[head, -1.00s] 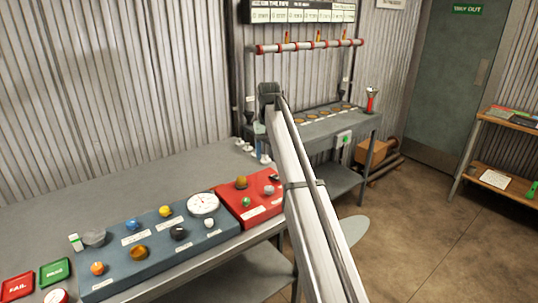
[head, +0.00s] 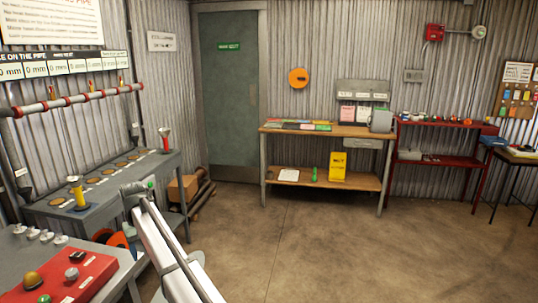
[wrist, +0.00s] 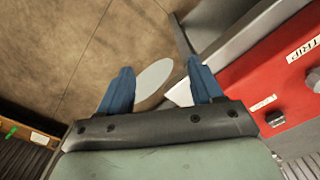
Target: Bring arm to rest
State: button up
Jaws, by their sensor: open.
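My arm runs from the bottom of the head view up to the left, and its end, my gripper (head: 130,192), shows in front of the grey bench with round brown discs (head: 175,165). In the wrist view my gripper (wrist: 160,68) has two blue fingers spread apart with nothing held between them. Brown floor and a pale round disc (wrist: 154,74) show beyond the fingers. The red panel (wrist: 250,88) lies to the right of the fingers, apart from them. The fingertips cannot be made out in the head view.
A red panel with knobs (head: 65,278) sits on the near bench at lower left. A yellow piece (head: 76,190) and a red-and-silver piece (head: 165,140) stand on the grey bench. A wooden table (head: 350,131) and red shelf (head: 440,162) line the back wall. The middle floor (head: 320,235) is clear.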

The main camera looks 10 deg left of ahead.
jog(key=w+d+f+m, duration=0.1)
jog(key=w+d+f, duration=0.2)
jog(key=d+f, duration=0.55)
jog(key=w+d+f+m, duration=0.2)
jog(key=d+f, duration=0.1)
jog(key=d, duration=1)
jog(key=w+d+f+m, duration=0.1)
jog(key=w+d+f, duration=0.2)
jog(key=d+f, duration=0.55)
jog(key=s+d+f+m, duration=0.2)
jog(key=s+d+f, duration=0.1)
jog(key=d, duration=0.8)
jog(key=s+d+f+m, duration=0.1)
jog(key=s+d+f, duration=0.2)
jog(key=d, duration=0.8)
jog(key=s+d+f+m, duration=0.2)
jog(key=s+d+f, duration=0.15)
jog(key=d, duration=0.75)
jog(key=s+d+f+m, duration=0.1)
jog(key=s+d, duration=0.6)
jog(key=d, duration=0.1)
jog(key=s+f+g, duration=0.3)
jog(key=s+f, duration=0.7)
jog(key=s, duration=0.4)
jog(key=s+f+g, duration=0.3)
jog(key=s+f, duration=0.8)
jog(key=s, duration=0.4)
jog(key=shift+a+g, duration=0.2)
jog(key=shift+g, duration=0.2)
